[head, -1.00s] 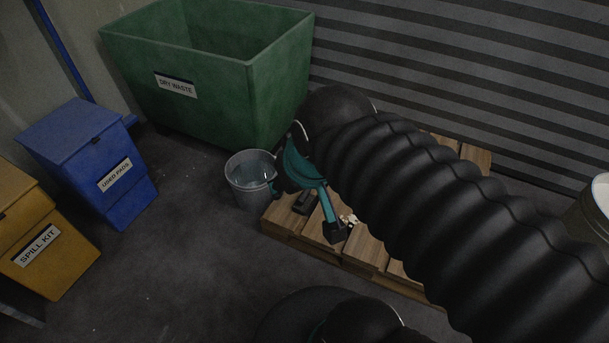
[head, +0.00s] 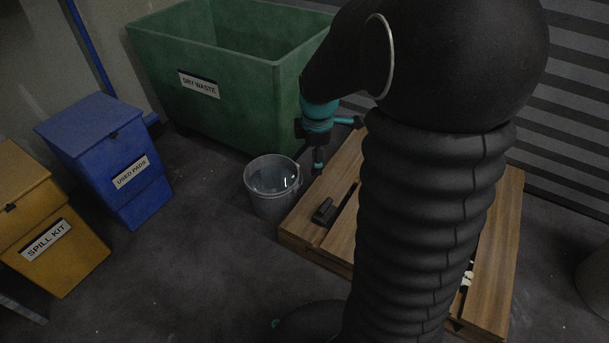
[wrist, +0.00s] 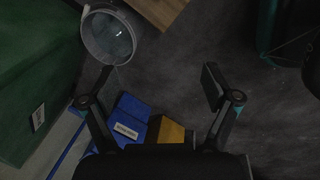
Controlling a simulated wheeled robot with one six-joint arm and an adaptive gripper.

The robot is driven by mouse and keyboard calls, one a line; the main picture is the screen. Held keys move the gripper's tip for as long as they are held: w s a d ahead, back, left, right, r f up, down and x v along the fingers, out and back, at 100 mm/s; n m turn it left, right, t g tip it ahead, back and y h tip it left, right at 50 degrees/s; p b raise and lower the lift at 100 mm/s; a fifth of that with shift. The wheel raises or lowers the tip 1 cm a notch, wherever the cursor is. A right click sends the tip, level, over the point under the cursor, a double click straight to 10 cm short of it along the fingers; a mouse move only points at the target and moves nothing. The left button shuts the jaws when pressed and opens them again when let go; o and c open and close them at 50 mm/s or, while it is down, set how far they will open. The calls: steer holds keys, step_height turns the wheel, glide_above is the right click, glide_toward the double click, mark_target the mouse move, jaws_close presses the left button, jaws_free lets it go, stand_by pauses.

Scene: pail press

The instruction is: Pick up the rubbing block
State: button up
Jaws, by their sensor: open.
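A small dark block (head: 323,211), which looks like the rubbing block, lies on the left end of the wooden pallet (head: 303,228) in the head view. My gripper (head: 339,147) is up beyond the block, near the pallet's far left edge and apart from the block. In the wrist view my gripper (wrist: 158,82) has its two fingers spread wide with nothing between them. The block does not show in the wrist view. My arm hides much of the pallet in the head view.
A metal pail (head: 272,186) stands on the floor beside the pallet's left corner. Behind it is a green dry waste bin (head: 225,95). A blue used pads bin (head: 105,160) and a yellow spill kit bin (head: 45,235) stand at left. The floor between is clear.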

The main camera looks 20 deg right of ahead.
steer(key=w+d+f+n+g+b, duration=0.1)
steer(key=w+d+f+n, duration=0.1)
steer(key=f, duration=0.4)
steer(key=w+d+f+n+b, duration=0.1)
steer(key=w+d+f+n, duration=0.15)
steer(key=f, duration=0.25)
steer(key=n+g, duration=0.1)
steer(key=n, duration=0.4)
glide_above(325, 206)
step_height(325, 206, down, 12)
steer(key=shift+r+b, duration=0.2)
steer(key=shift+b, duration=0.15)
step_height(325, 206, down, 8)
steer(key=shift+f+b, duration=0.25)
steer(key=shift+b, duration=0.35)
steer(key=shift+w+d+f+b, duration=0.1)
steer(key=shift+w+f+b, duration=0.05)
steer(key=shift+f, duration=0.8)
steer(key=shift+w+d+f+b, duration=0.1)
steer(key=shift+f+b, duration=0.05)
steer(key=shift+f, duration=0.8)
steer(key=shift+w+f+b, duration=0.15)
steer(key=shift+f, duration=0.8)
steer(key=c, duration=1.3)
